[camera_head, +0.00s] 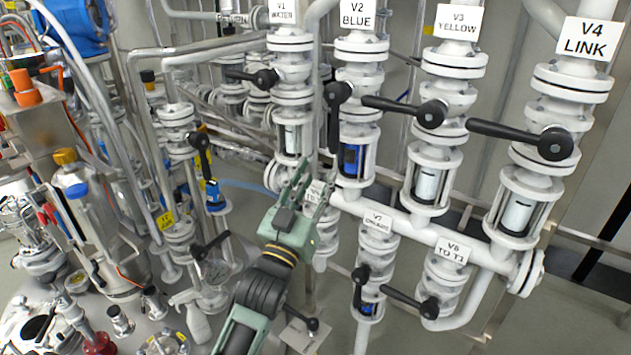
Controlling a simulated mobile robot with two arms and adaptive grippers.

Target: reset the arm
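My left arm comes up from the bottom centre, and its green-grey gripper (312,178) points up and away. Its two fingers are apart, with nothing seen between them. The gripper is in front of the lower pipework, below the V1 WATER valve (289,75) and left of the V2 BLUE valve (357,80). It partly covers a small label behind it. I cannot tell whether it touches the pipe. My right gripper is not in view.
The V3 YELLOW valve (446,95) and V4 LINK valve (562,100) have black handles pointing left; V2's handle hangs down. Below are the V7 valve (374,255) and V6 TO T1 valve (444,280).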

